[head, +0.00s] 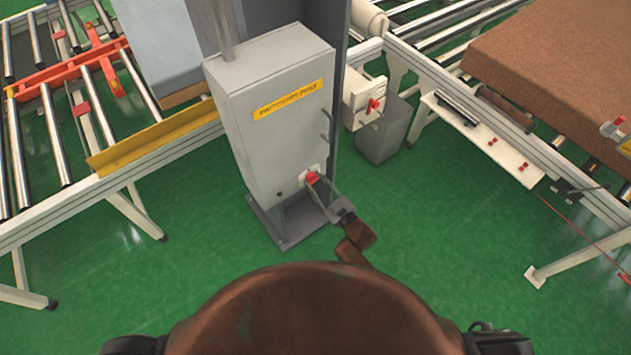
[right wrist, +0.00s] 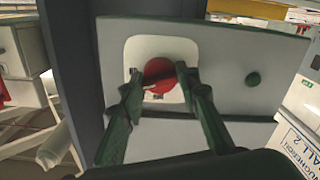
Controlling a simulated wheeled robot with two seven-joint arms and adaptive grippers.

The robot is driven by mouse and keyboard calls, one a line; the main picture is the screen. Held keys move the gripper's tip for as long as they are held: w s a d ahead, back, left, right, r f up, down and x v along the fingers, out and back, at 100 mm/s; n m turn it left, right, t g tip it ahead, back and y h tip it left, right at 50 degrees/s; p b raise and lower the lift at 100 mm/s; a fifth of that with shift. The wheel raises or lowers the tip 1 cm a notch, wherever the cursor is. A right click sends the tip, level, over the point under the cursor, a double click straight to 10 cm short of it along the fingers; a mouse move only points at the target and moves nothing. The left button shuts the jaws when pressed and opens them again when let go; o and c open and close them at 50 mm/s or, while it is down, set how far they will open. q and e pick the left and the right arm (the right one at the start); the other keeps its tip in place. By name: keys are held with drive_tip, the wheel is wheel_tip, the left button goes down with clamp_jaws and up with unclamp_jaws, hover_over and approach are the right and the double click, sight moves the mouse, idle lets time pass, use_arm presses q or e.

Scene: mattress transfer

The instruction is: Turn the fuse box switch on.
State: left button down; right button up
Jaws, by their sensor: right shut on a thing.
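The grey fuse box (head: 262,150) stands upright on a post in the middle of the head view, with a yellow label (head: 288,100) on its front. Its red switch (head: 312,178) sits on a pale plate low on the front, towards the right edge. My right gripper (head: 320,190) reaches it from below right. In the right wrist view, the two fingers (right wrist: 158,78) lie on either side of the red switch knob (right wrist: 160,72), shut on it, in front of the white plate (right wrist: 146,46). The knob's exact turn angle is hard to tell. My left gripper is not in view.
A roller conveyor (head: 60,190) with a yellow rail runs on the left. A white box with another red switch (head: 374,105) is behind the fuse box on the right. A brown mattress (head: 560,75) lies on the right conveyor. Green floor is clear around the post.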

drive_tip(key=shift+m, duration=1.8)
drive_tip(key=shift+p, duration=0.3)
drive_tip(key=o, duration=1.2)
drive_tip(key=shift+c, duration=0.2)
drive_tip(key=v, duration=1.2)
